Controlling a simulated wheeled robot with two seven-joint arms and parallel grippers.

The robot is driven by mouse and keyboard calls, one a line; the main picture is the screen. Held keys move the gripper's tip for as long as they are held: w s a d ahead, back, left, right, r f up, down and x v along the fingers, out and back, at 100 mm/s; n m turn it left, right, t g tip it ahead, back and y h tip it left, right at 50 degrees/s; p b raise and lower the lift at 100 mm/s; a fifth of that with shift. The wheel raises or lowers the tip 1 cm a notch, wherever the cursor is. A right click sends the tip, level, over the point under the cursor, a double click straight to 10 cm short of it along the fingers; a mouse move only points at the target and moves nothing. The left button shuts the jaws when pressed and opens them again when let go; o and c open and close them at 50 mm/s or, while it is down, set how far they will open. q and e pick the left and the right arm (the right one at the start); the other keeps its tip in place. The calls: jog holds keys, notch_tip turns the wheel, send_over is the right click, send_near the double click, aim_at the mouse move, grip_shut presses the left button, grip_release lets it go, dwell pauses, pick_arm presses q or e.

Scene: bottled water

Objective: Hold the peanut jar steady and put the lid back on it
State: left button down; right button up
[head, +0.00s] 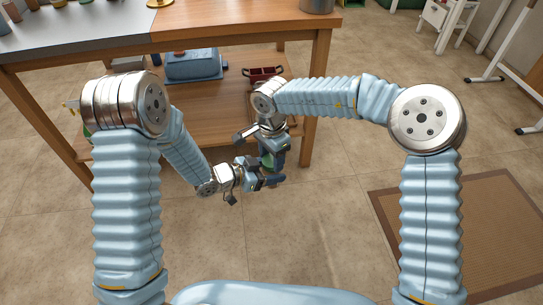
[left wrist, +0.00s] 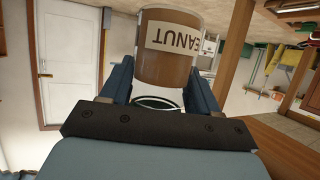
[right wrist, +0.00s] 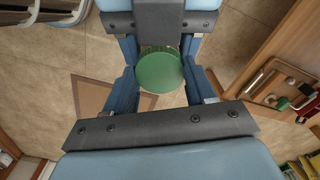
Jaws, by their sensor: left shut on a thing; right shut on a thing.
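The peanut jar (left wrist: 166,62) is brown with a pale label that appears upside down in the left wrist view. My left gripper (head: 268,180) is shut around the jar from the side. The green lid (right wrist: 160,71) is a round disc between the fingers of my right gripper (right wrist: 162,90), which is shut on it. The lid also shows as a small green patch in the head view (head: 267,164). The two grippers meet closely in front of the table. The lid covers the jar in the right wrist view, so I cannot tell whether it is seated squarely.
A wooden table (head: 245,33) with a lower shelf stands ahead. The shelf holds a blue-grey box (head: 194,66) and a dark red container (head: 262,73). A brown mat (head: 480,235) lies on the floor at right. Floor around the grippers is clear.

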jog(key=shift+m, duration=1)
jog(key=o, duration=1.2)
jog(key=shift+o, duration=0.2)
jog(key=shift+r, duration=0.1)
notch_tip(320, 180, up, 12)
